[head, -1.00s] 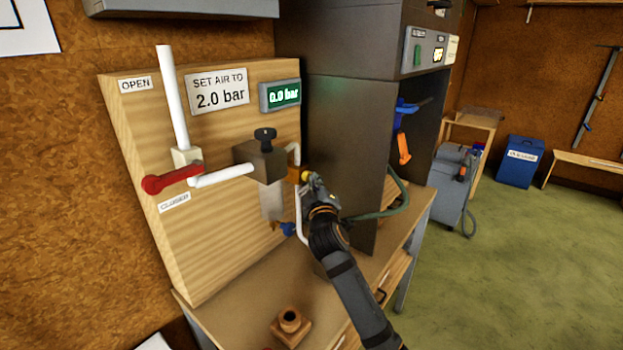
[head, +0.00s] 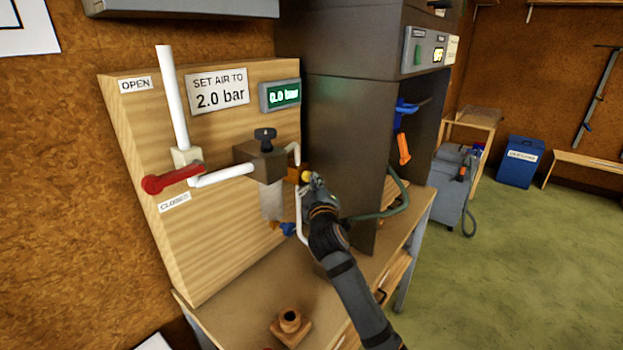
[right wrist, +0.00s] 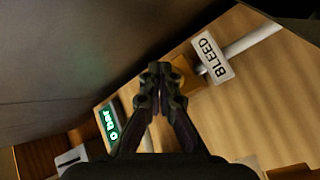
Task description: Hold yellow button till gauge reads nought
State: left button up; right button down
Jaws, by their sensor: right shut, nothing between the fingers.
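The gauge (head: 283,95) is a lit green display on the wooden board and reads 0.0 bar; it also shows sideways in the right wrist view (right wrist: 109,121). The yellow button (head: 306,176) is on a small brass-coloured block right of the regulator. My right gripper (head: 311,179) is shut and empty, its fingertips at the button. In the right wrist view the fingertips (right wrist: 160,70) lie beside the brass block (right wrist: 183,75) and the BLEED label (right wrist: 213,59), and the button is hidden. I cannot tell whether they touch it. My left gripper is out of view.
The board holds a red lever (head: 172,178), a regulator with a black knob (head: 264,136) and a sign (head: 218,91) saying 2.0 bar. A dark cabinet (head: 340,150) stands close on the right. A brown fitting (head: 290,325) sits on the bench below.

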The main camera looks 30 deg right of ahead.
jog(key=shift+s+d, duration=0.1)
jog(key=shift+s, duration=0.05)
dwell(0.3)
jog(key=shift+s+d, duration=0.25)
jog(key=shift+s, duration=0.5)
jog(key=s, duration=0.1)
jog(key=s+d, duration=0.1)
jog(key=s, duration=0.1)
jog(key=s+d, duration=0.1)
jog(key=shift+s, duration=0.3)
